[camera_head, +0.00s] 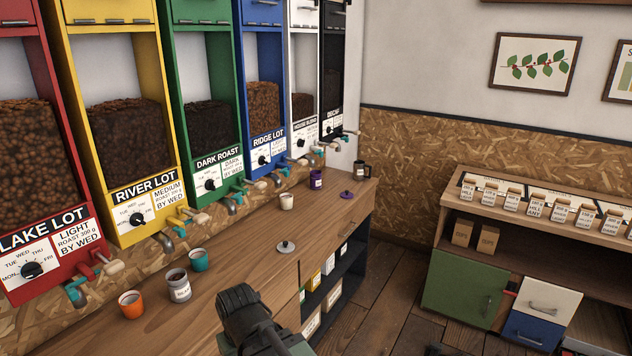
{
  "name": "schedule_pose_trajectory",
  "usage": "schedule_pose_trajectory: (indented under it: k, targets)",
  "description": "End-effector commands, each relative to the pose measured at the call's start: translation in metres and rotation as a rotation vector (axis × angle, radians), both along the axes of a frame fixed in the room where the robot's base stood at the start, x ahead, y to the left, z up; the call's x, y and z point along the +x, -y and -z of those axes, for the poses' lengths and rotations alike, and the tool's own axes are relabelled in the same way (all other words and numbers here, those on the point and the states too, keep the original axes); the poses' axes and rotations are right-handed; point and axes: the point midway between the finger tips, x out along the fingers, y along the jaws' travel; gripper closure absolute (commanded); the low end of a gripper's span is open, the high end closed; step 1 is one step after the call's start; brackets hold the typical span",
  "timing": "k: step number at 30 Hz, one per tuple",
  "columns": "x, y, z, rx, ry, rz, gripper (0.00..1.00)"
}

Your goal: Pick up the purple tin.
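The purple tin (316,179) stands upright on the wooden counter, near its far end, below the white and black dispensers. My gripper (238,300) is at the bottom centre, in front of the counter and well short of the tin. It looks dark and bulky from here. Its fingers cannot be made out clearly, so I cannot tell whether it is open or shut. Nothing hides the tin.
An orange cup (131,305), a grey labelled tin (179,286), a teal cup (198,260) and a cream cup (286,201) stand along the counter. A grey lid (285,247) lies mid-counter. Dispenser spouts overhang the back edge.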

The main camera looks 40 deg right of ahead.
Motion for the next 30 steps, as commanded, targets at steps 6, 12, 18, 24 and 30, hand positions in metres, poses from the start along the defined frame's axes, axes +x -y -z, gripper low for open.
schedule_pose_trajectory:
  k: [6, 12, 18, 24, 30]
  targets:
    - [0.0000, 0.0000, 0.0000, 0.000, 0.000, 0.000, 0.86]
    - [0.0000, 0.0000, 0.0000, 0.000, 0.000, 0.000, 0.56]
    - [0.0000, 0.0000, 0.0000, 0.000, 0.000, 0.000, 0.25]
    - [0.0000, 0.0000, 0.0000, 0.000, 0.000, 0.000, 0.00]
    - [0.0011, 0.0003, 0.0012, -0.003, 0.001, -0.003, 0.00]
